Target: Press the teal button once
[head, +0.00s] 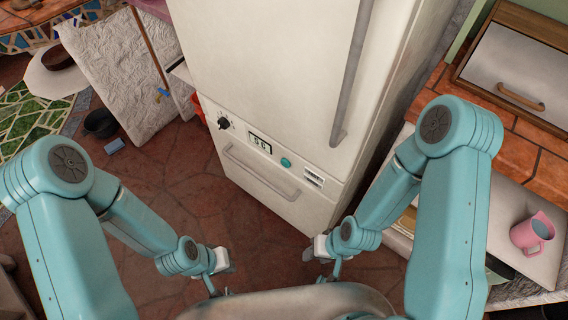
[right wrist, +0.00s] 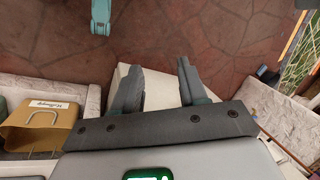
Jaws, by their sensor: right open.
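The teal button (head: 286,162) is a small round button on the lower front panel of the cream fridge (head: 270,60), right of a small display (head: 260,143) and a black knob (head: 224,123). Nothing covers it in the head view. My left gripper (head: 226,275) is below and left of the button, apart from the panel; its jaw opening is unclear. My right gripper (head: 323,268) is below and right of the button, also apart from it. In the right wrist view its fingers (right wrist: 161,72) are spread, with no object held. The button does not show there.
A drawer handle (head: 260,172) and a vertical door handle (head: 352,75) stick out from the fridge. A counter on the right holds a pink jug (head: 533,233) and a bread box (head: 510,70). A dark pot (head: 100,123) stands on the left. The floor before the fridge is clear.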

